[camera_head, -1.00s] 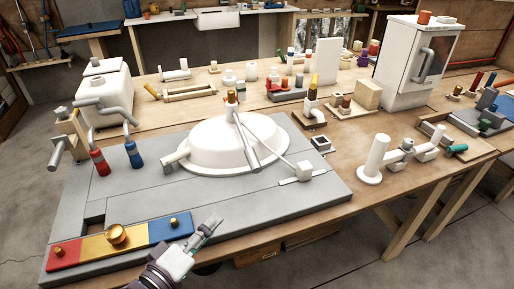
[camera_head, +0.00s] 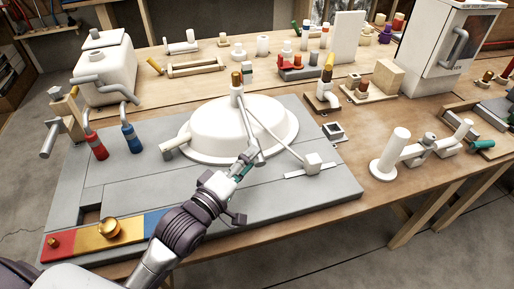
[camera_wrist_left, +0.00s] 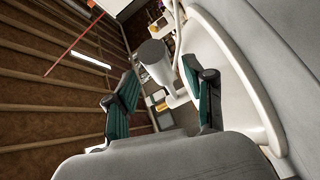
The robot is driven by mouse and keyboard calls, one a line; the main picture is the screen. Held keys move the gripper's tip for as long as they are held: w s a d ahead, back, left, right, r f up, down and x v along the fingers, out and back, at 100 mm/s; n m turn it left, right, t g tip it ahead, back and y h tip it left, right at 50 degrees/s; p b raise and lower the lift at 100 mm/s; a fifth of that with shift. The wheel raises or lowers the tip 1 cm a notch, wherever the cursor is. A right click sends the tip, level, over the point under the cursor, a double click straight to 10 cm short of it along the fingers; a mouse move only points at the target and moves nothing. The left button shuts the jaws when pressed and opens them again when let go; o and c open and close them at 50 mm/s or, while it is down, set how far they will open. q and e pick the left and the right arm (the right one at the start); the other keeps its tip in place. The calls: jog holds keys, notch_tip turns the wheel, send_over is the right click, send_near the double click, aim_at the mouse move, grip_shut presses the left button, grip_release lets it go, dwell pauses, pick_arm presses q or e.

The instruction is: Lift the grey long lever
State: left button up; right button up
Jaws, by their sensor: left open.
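The grey long lever (camera_head: 247,132) slants down from a brass-topped post on the white dome (camera_head: 205,133). Its free end lies over the dome's front edge. My left gripper (camera_head: 249,162) reaches in from the front, with its fingers right by that free end. In the left wrist view, the lever's round grey end (camera_wrist_left: 153,52) shows just ahead, between the two open teal-padded fingers (camera_wrist_left: 163,95). Whether a finger touches it I cannot tell. My right gripper is not in view.
Red (camera_head: 97,147) and blue (camera_head: 132,139) handles stand at the left. A coloured strip with a brass knob (camera_head: 108,229) lies in front. The grey panel (camera_head: 130,190) between is mostly bare.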

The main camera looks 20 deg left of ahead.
aim_at(250, 132)
pick_arm(q)
jog(key=shift+x, duration=2)
grip_shut()
